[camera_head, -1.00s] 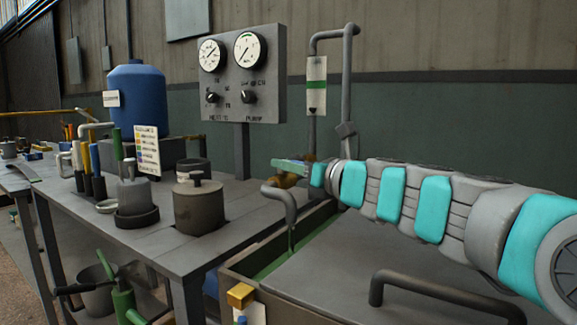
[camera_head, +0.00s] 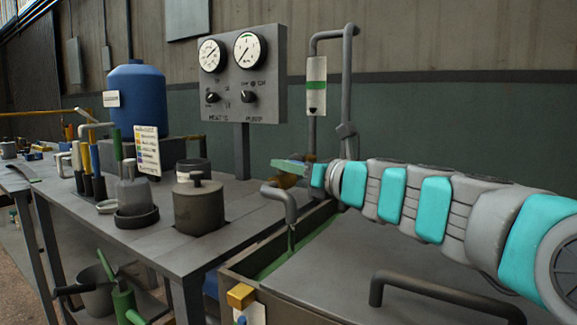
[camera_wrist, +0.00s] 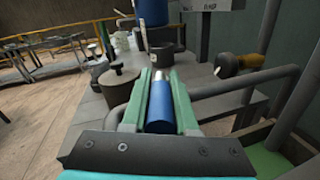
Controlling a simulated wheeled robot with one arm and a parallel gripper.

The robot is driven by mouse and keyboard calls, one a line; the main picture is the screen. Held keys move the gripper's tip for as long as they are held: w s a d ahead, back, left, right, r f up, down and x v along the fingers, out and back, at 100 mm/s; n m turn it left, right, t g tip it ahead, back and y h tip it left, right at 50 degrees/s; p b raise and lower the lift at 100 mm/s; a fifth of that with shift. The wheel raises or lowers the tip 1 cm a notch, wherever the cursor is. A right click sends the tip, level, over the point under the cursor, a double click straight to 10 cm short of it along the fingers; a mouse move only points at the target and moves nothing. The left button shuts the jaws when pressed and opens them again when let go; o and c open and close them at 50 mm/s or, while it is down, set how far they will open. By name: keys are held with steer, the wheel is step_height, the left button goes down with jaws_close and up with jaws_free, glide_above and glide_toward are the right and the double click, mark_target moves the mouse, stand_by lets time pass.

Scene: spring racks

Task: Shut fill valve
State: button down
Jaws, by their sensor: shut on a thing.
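The fill valve's brass body (camera_wrist: 228,66) sits by the grey pipe at the right of the wrist view. It also shows behind my gripper in the head view (camera_head: 288,181). My gripper (camera_head: 290,165) is at the pipe; its green fingers (camera_wrist: 158,100) are shut around a blue bar (camera_wrist: 160,108) with a metal tip, which looks like the valve's lever. How the bar joins the brass body is not clear. The bent spout (camera_head: 283,200) hangs over the tank, with a thin green stream (camera_head: 291,238) below it.
The grey tank (camera_head: 262,262) holds green liquid and has a lid with a bar handle (camera_head: 445,292). A workbench (camera_head: 185,243) at left carries a lidded pot (camera_head: 198,210), bottles and a blue drum (camera_head: 138,95). A gauge panel (camera_head: 240,75) stands behind.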

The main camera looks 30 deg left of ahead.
steer(key=shift+w+r+n+g+y+p, duration=0.1)
steer(key=shift+w+n+g+y+p, duration=0.2)
steer(key=shift+n+g+p, duration=0.75)
steer(key=n+g, duration=0.1)
steer(key=g, duration=0.2)
steer(key=c, duration=0.7)
jaws_free()
steer(key=shift+d, duration=0.1)
steer(key=shift+s+d+b, duration=0.15)
steer(key=shift+d+b, duration=0.05)
steer(key=shift+d, duration=1.75)
steer(key=shift+s+d+b, duration=0.1)
steer(key=shift+d+b, duration=0.1)
steer(key=shift+d, duration=1.7)
